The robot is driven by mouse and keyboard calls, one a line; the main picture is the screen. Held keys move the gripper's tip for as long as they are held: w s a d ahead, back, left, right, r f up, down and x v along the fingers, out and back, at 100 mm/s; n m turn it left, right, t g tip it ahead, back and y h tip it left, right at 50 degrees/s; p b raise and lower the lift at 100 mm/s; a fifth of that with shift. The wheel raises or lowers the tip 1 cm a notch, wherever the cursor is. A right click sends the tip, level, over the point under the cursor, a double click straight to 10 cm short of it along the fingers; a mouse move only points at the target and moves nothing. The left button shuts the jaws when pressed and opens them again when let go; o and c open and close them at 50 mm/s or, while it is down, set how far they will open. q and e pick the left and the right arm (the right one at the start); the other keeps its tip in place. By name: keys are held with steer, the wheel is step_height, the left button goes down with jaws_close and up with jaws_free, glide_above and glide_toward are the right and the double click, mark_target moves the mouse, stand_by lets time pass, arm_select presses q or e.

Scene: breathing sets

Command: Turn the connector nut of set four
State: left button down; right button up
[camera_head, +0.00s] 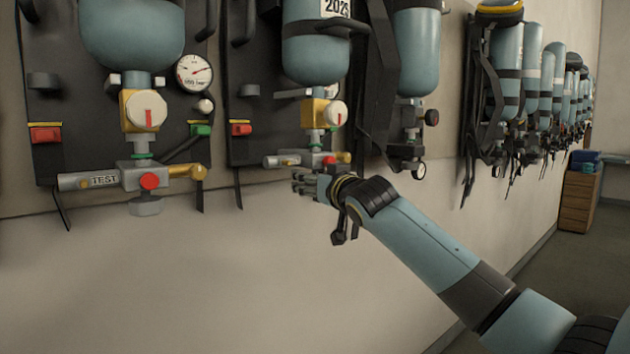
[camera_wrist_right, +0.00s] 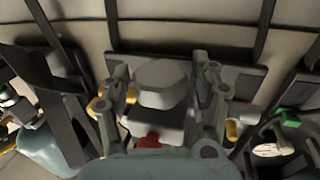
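My right gripper (camera_head: 306,184) is at the lower end of the middle breathing set (camera_head: 317,60), below its red knob (camera_head: 329,160). In the right wrist view the fingers (camera_wrist_right: 164,92) stand apart, one on each side of a grey connector nut (camera_wrist_right: 162,84). Whether the fingers touch the nut cannot be told. The nut is hidden by my gripper in the head view. A small part of a red knob (camera_wrist_right: 149,141) shows below the nut in the wrist view. No number shows which set is set four. My left gripper is not in view.
A larger breathing set (camera_head: 133,40) hangs at the left, with a gauge (camera_head: 195,73), a TEST-marked fitting (camera_head: 100,181) and its own grey nut (camera_head: 146,206). More sets (camera_head: 533,80) hang along the wall to the right. The wall below the sets is clear. A wooden cabinet (camera_head: 578,200) stands far right.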

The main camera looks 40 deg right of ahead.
steer(key=c, duration=0.9)
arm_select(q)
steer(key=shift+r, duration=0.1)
arm_select(e)
steer(key=shift+n+y, duration=0.4)
steer(key=shift+y, duration=0.3)
